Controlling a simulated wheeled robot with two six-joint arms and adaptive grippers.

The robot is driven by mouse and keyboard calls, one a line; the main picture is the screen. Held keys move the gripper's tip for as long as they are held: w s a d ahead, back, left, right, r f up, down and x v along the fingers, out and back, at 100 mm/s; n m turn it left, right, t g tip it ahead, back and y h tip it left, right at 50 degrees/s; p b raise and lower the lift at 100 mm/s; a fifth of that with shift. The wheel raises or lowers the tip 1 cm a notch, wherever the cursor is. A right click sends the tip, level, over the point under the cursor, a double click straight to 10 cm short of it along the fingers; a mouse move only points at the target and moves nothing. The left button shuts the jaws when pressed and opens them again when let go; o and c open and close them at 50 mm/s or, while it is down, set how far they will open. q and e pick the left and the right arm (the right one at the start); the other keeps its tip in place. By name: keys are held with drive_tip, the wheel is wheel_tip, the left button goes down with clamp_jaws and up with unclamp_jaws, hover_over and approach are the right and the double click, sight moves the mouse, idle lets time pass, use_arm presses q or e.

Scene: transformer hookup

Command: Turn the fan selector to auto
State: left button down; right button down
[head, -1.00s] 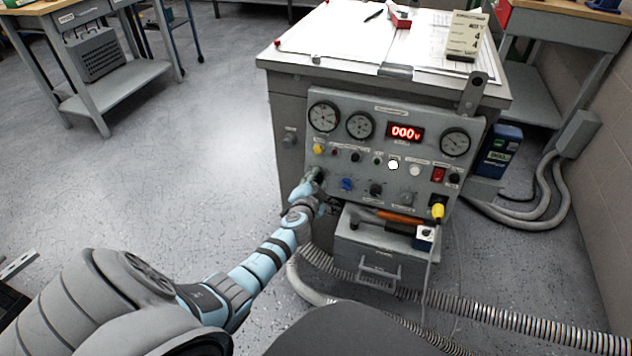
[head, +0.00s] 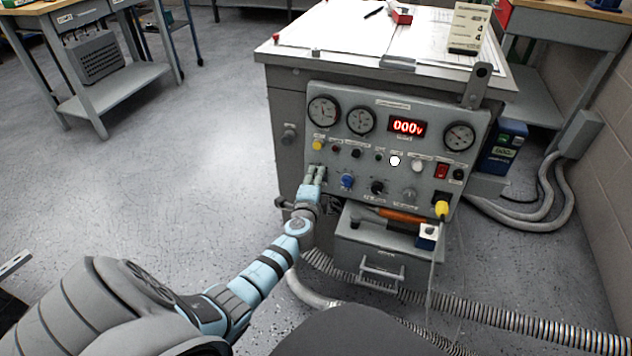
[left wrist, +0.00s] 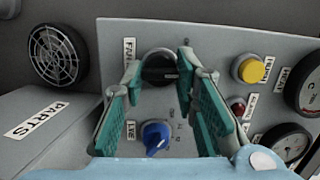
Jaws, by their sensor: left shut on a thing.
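The fan selector (left wrist: 158,68) is a dark round knob beside a FAN label in the left wrist view. It sits at the left edge of the grey control panel (head: 440,113). My left gripper (left wrist: 158,75) has one teal-padded finger on each side of the knob and is shut on it. In the head view, my left gripper (head: 319,172) reaches the panel's lower left and largely hides the knob. The knob's pointer direction cannot be made out. My right gripper is not in view.
A blue knob (head: 347,181) and a black knob (head: 377,188) sit just right of my left gripper. A yellow lamp (head: 317,145) is above it. An open tray with an orange-handled tool (head: 402,215) juts out below the panel. Floor to the left is clear.

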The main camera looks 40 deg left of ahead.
use_arm(q)
drive_tip(key=shift+m, duration=0.3)
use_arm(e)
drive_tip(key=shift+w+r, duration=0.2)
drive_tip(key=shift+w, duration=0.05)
use_arm(q)
drive_tip(key=c, duration=1.3)
unclamp_jaws()
drive_tip(key=v, duration=1.2)
